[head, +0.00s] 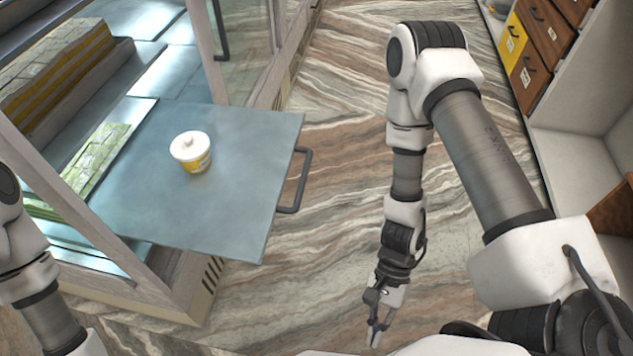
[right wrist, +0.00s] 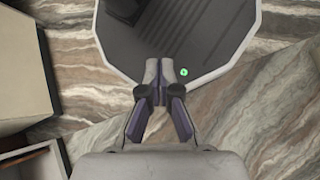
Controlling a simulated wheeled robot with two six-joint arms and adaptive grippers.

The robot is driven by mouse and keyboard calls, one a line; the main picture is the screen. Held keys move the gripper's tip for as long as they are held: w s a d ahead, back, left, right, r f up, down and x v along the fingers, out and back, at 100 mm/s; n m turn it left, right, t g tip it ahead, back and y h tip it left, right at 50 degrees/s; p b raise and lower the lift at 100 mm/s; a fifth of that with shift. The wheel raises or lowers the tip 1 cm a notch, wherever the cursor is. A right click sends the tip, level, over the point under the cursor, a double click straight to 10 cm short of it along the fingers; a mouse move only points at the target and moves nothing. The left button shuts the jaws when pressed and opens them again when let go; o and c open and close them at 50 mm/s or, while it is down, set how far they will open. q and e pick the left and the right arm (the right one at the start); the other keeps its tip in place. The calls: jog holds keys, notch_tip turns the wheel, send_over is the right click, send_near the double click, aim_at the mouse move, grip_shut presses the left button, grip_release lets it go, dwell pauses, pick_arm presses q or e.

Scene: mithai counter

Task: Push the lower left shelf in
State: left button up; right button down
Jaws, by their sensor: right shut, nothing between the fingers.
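The lower left shelf (head: 235,205) is a flat blue-grey panel that sticks out of the display counter over the floor. A dark handle (head: 303,180) is on its outer right edge.
The counter's wooden frame post (head: 75,205) stands beside the shelf's left side. Green sweets (head: 100,160) lie inside the counter. Wooden drawers (head: 545,45) stand at the upper right. Open marbled floor (head: 335,110) lies between the shelf and my right arm.

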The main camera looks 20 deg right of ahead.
jog(key=w+a+r+m+t+y, duration=0.3)
jog(key=w+r+m+t+y, duration=0.15)
jog(key=w, duration=0.45)
jog(key=m+t+y+p, duration=0.2)
jog(key=m+t, duration=0.7)
jog(key=t, duration=0.2)
send_near(283, 186)
jog(key=shift+n+g+h, duration=0.25)
jog(key=shift+h, duration=0.1)
jog(key=b+x, duration=0.4)
jog(key=r+b+x, duration=0.1)
jog(key=b+x, duration=0.1)
jog(key=b, duration=0.1)
jog(key=shift+a+f, duration=0.1)
jog(key=shift+a, duration=0.2)
jog(key=shift+w+a, duration=0.1)
jog(key=shift+a, duration=0.1)
